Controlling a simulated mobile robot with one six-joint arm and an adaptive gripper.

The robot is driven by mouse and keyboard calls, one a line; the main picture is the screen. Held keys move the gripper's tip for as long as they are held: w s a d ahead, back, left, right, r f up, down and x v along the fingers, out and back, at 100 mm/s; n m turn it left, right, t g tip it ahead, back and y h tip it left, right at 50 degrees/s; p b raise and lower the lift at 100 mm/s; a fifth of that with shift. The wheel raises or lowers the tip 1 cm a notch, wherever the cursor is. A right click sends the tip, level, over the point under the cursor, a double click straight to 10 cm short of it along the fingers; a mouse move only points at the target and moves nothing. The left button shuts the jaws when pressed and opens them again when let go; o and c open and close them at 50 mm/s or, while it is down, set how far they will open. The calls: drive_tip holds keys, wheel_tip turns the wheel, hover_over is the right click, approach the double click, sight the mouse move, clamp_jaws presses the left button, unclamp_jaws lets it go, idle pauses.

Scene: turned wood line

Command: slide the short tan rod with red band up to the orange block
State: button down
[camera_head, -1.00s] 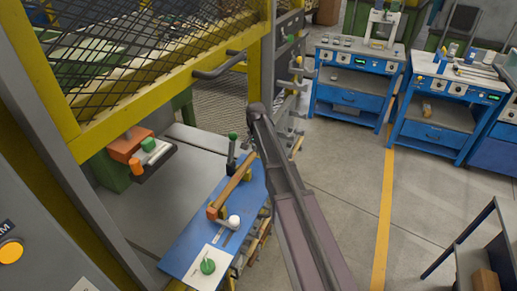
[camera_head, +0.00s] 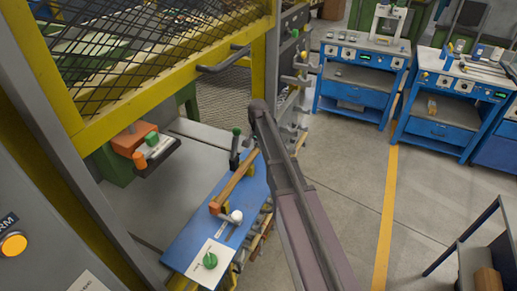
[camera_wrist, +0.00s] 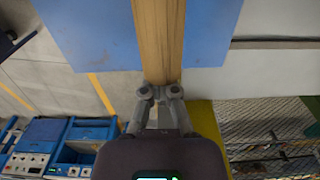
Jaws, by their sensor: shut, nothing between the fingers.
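A long tan wooden bar (camera_head: 238,178) lies slanted on the blue board (camera_head: 185,245) in the head view. In the wrist view the wooden bar (camera_wrist: 158,35) runs down the middle over the blue surface (camera_wrist: 90,30). My gripper (camera_wrist: 160,92) is shut and empty, its fingertips at the lower visible end of the wood; I cannot tell whether they touch. I cannot make out a red band or a separate short rod.
A green button (camera_head: 210,260) is on a white plate at the board's near end. A yellow mesh-guard frame (camera_head: 165,95) stands to the left. Blue workbenches (camera_head: 350,95) stand across open floor.

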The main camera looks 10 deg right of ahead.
drive_tip(key=shift+s+a, duration=0.15)
drive_tip(key=shift+s, duration=0.05)
drive_tip(key=shift+w+d, duration=0.2)
drive_tip(key=shift+w, duration=0.2)
wheel_tip(320, 180, up, 10)
drive_tip(key=w+d+p, duration=0.2)
drive_tip(key=w+p, duration=0.1)
drive_tip(key=p, duration=0.7)
drive_tip(key=shift+d, duration=0.1)
idle(0.4)
drive_tip(key=s+f+n+b, duration=0.3)
drive_tip(key=s+n, duration=0.4)
drive_tip(key=s, duration=2.1)
drive_tip(key=shift+s+a, duration=0.25)
drive_tip(key=shift+a, duration=0.1)
